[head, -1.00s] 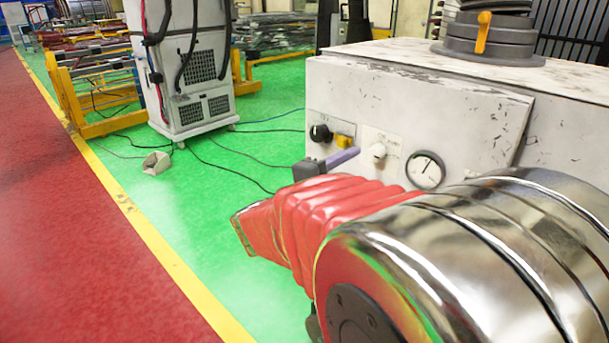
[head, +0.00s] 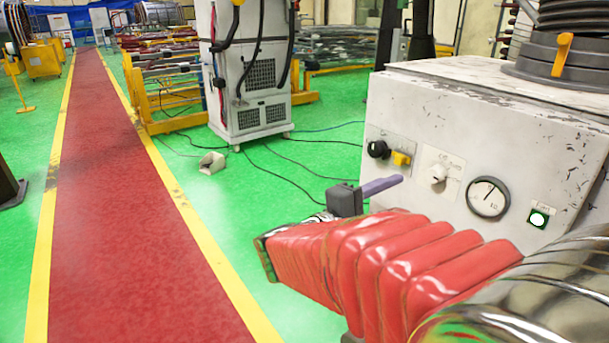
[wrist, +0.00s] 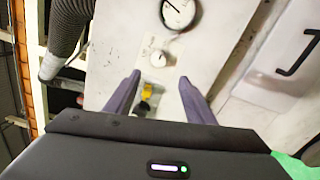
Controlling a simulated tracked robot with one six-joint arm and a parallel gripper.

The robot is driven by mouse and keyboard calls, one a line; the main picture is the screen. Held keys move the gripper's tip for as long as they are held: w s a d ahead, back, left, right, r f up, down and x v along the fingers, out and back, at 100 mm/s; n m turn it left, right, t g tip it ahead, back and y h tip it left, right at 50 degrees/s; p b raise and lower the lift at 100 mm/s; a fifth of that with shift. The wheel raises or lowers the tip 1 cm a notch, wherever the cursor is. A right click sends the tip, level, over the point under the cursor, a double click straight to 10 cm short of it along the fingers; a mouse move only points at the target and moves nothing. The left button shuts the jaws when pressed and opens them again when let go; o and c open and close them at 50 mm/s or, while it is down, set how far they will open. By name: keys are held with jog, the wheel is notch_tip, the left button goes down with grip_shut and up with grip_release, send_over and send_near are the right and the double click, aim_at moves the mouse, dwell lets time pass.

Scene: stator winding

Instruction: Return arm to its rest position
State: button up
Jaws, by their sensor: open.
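My gripper (head: 398,180) shows in the head view as a dark block with a purple finger, at the end of my red-sleeved arm. It is in front of the white machine's panel (head: 455,215), left of and below the yellow switch (head: 400,159). In the wrist view my gripper (wrist: 159,75) has two purple fingers spread apart with nothing held between them. The panel with its white knob (wrist: 158,58) and gauge (wrist: 178,12) lies beyond the fingertips. The fingers appear clear of the panel, but the exact gap cannot be told.
A black knob (head: 378,149) and a green-framed button (head: 539,217) are also on the panel. A grey hose (wrist: 65,35) shows in the wrist view. Behind stands a white cabinet (head: 250,75) with cables on the green floor. The red walkway (head: 130,220) is clear.

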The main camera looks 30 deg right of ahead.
jog(key=s+a+f+m+g+y, duration=0.1)
jog(key=s+a+f+y, duration=0.2)
jog(key=a+f+y, duration=0.35)
jog(key=s+a+f+g+y, duration=0.1)
jog(key=s+a+f+y, duration=0.2)
jog(key=f, duration=0.6)
jog(key=a+r+m+t+y, duration=0.1)
jog(key=a+r+t+y, duration=0.1)
jog(key=a, duration=0.7)
jog(key=a+r+m+t+y, duration=0.1)
jog(key=a+t+y, duration=0.3)
jog(key=a, duration=0.6)
jog(key=shift+r+y, duration=0.65)
jog(key=shift+y, duration=0.6)
